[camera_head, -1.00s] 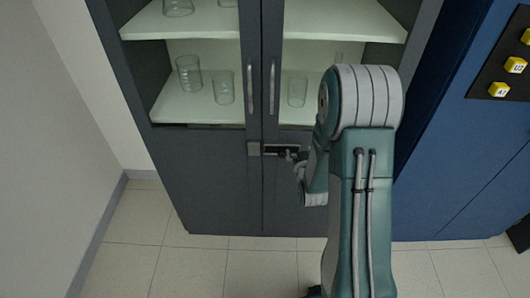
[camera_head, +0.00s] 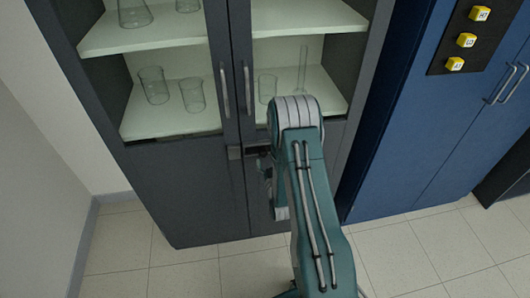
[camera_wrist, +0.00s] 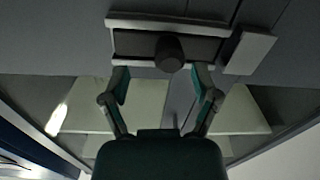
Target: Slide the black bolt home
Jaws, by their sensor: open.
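The black bolt shows in the wrist view as a round dark knob (camera_wrist: 169,53) on a dark bar between two pale rails (camera_wrist: 135,22). A light grey keeper block (camera_wrist: 250,52) sits to the right of the rails there. In the head view the keeper (camera_head: 235,153) is at the left of the dark latch (camera_head: 258,149), low on the grey cabinet doors. My gripper (camera_wrist: 161,76) is open, with one finger on each side below the knob and no visible contact. In the head view my arm partly hides my gripper (camera_head: 265,164).
The grey cabinet (camera_head: 190,195) has glass doors with two vertical handles (camera_head: 247,90). Glassware, including a beaker (camera_head: 153,85), stands on its shelves. A blue cabinet (camera_head: 400,140) with yellow labelled blocks (camera_head: 467,40) stands at the right. The tiled floor (camera_head: 190,275) in front is clear.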

